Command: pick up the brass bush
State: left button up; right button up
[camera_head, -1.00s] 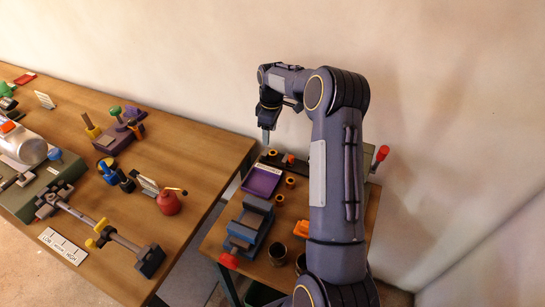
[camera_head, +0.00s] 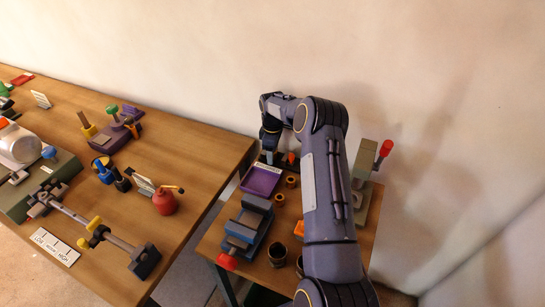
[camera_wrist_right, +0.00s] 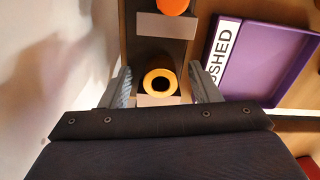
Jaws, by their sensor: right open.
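A brass bush (camera_wrist_right: 160,82), a yellow ring with a dark hole, sits upright on a dark holder in the right wrist view. My right gripper (camera_wrist_right: 160,70) is open, with one finger on each side of the bush. A gap shows between the bush and each finger. In the head view the right gripper (camera_head: 269,151) is low at the far end of the small table, and that bush is hidden there. Other brass-coloured bushes (camera_head: 279,199) stand beside the purple tray (camera_head: 248,188). My left gripper is not in view.
The purple tray also shows close beside the holder in the wrist view (camera_wrist_right: 262,92). An orange-red part (camera_wrist_right: 173,5) stands on the same holder. A blue vise (camera_head: 247,225) and dark cups (camera_head: 277,254) are nearer on the small table. A larger table (camera_head: 190,150) stands left.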

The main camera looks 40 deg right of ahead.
jog(key=shift+r, duration=0.1)
jog(key=c, duration=1.2)
jog(key=shift+o, duration=0.2)
